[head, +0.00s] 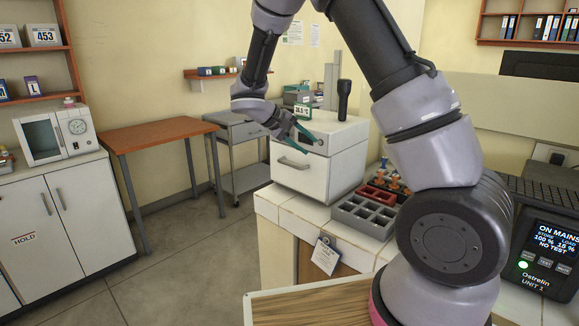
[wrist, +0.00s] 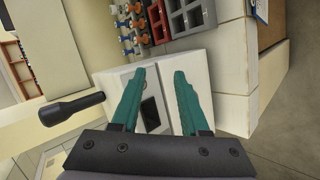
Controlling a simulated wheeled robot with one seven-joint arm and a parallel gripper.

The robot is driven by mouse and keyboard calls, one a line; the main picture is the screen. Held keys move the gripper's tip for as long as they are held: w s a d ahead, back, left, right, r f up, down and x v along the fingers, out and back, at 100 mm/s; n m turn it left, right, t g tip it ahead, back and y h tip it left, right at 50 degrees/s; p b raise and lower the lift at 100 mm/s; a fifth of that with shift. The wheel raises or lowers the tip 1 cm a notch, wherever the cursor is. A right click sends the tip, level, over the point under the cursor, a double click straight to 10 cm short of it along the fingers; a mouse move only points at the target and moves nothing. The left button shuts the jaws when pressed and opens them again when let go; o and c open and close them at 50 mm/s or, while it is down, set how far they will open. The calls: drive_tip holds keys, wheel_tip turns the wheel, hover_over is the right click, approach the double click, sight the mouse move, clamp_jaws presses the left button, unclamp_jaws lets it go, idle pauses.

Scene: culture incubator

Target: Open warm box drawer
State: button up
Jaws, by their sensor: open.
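The warm box (head: 342,138) is a white box on the tiled counter. Its front drawer (head: 306,180) has a horizontal bar handle (head: 293,163) and looks shut. My gripper (head: 308,145) has teal fingers, open and empty, just above the handle near the upper front of the box. In the wrist view the open fingers (wrist: 165,75) lie over the white box (wrist: 208,55), with a dark patch between them. I cannot make out the handle in the wrist view.
A black torch-like object (head: 343,98) stands on the box and shows in the wrist view (wrist: 72,108). A grey compartment tray (head: 362,214) and a red rack (head: 378,194) sit to the right. A tag (head: 326,256) hangs at the counter edge. Floor (head: 190,265) left of the counter is clear.

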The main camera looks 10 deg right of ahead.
sight(289, 165)
drive_tip(key=w+a+f+n+t+h, duration=0.3)
drive_tip(key=w+a+f+n+t, duration=0.3)
drive_tip(key=a+f, duration=0.45)
drive_tip(key=shift+m+t, duration=0.3)
drive_tip(key=shift+m, duration=0.1)
drive_tip(key=x, duration=0.7)
drive_tip(key=w+x, duration=0.1)
drive_tip(key=x, duration=0.3)
drive_tip(key=shift+w+a+f, duration=0.1)
drive_tip(key=shift+a, duration=0.05)
clamp_jaws()
